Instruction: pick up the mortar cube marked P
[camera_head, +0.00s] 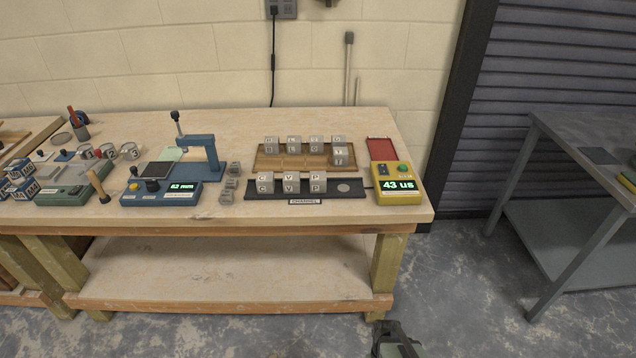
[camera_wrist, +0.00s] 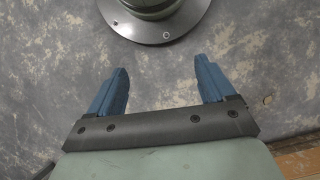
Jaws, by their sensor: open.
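The mortar cube marked P (camera_head: 317,182) is grey and stands at the right end of a short row on the dark channel tray (camera_head: 344,188). Two more cubes stand left of it, the one marked V (camera_head: 291,182) in the middle and one marked C (camera_head: 265,183) at the left end. In the wrist view my gripper (camera_wrist: 160,82) is open and empty, its two blue fingers apart over the bare floor. In the head view a dark green part of my arm (camera_head: 394,342) shows at the bottom edge, below and in front of the bench, far from the cubes.
A wooden tray (camera_head: 268,160) with several lettered cubes stands behind the channel. A yellow meter (camera_head: 399,191) reading 43 us is at the right, a blue gauge (camera_head: 160,193) at the left. Small grey blocks (camera_head: 228,190) lie between. The bench front edge (camera_head: 300,226) is clear.

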